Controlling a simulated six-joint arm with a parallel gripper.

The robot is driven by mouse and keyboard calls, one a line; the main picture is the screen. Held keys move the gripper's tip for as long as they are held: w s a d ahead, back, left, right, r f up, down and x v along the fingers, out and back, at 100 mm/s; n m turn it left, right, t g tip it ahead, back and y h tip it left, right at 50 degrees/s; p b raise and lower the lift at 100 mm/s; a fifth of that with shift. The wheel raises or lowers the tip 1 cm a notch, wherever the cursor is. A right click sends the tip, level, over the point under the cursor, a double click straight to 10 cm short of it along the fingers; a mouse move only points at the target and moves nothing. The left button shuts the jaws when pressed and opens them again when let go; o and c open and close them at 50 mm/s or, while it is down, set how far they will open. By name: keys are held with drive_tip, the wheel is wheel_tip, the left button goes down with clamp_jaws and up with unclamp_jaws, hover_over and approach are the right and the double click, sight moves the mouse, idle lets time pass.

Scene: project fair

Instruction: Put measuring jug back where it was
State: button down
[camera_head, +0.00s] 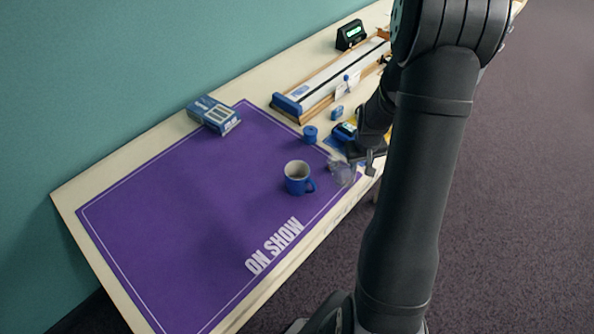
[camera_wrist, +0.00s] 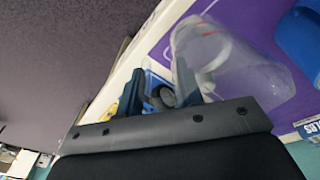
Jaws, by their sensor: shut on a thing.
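The measuring jug (camera_head: 340,172) is clear and see-through, at the right edge of the purple mat (camera_head: 190,210) in the head view. In the wrist view the jug (camera_wrist: 228,62) shows large, with faint red marks on its wall, beside my fingers. My gripper (camera_head: 370,165) is at the jug's right side; in the wrist view my gripper (camera_wrist: 158,88) is shut on the jug, its fingers at the handle side. The exact grip is partly hidden. I cannot tell whether the jug touches the table or hangs just above it.
A blue and white mug (camera_head: 298,178) stands close left of the jug. A blue spool (camera_head: 310,134) and a blue device (camera_head: 345,131) are behind it. A blue-grey box (camera_head: 214,115) and a long wooden-framed track (camera_head: 330,80) lie farther back. The mat's left half is clear.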

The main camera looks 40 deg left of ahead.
drive_tip(key=shift+w+d+f+g+y, duration=0.3)
drive_tip(key=shift+f+g, duration=0.1)
drive_tip(key=shift+f, duration=0.15)
